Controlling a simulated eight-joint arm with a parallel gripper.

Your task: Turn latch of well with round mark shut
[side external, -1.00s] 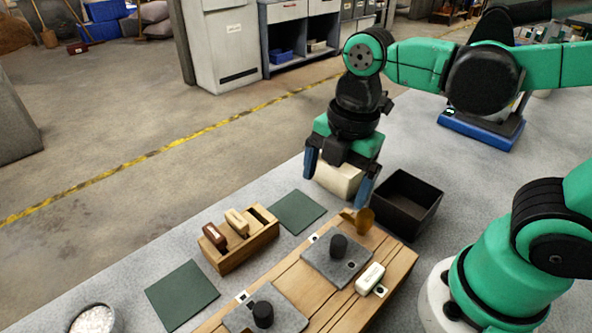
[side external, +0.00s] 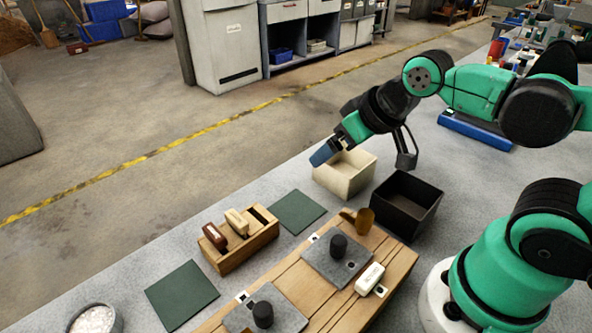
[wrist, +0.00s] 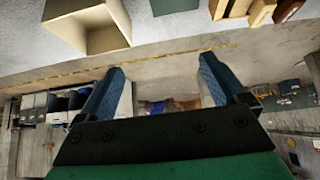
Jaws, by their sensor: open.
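A wooden block (side external: 385,258) bears two grey slabs, each with a black knob: one nearer the middle (side external: 326,265), one at the lower frame edge (side external: 240,320). A white oblong piece (side external: 370,278) lies beside the middle slab. A brown rounded piece (side external: 360,218) sits at the block's far end. Small black-and-white tags (side external: 313,238) are on the block; their shapes are too small to tell, so I cannot tell which well has the round mark. My gripper (wrist: 158,78) is open and empty, tilted above the cream box, away from the block.
An open cream box (side external: 345,178) and an open black box (side external: 407,203) stand behind the block. A wooden rack (side external: 250,250) holds a brown and a cream handled piece. Green mats (side external: 298,211) lie flat nearby. A bowl of white grain (side external: 95,320) is at lower left.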

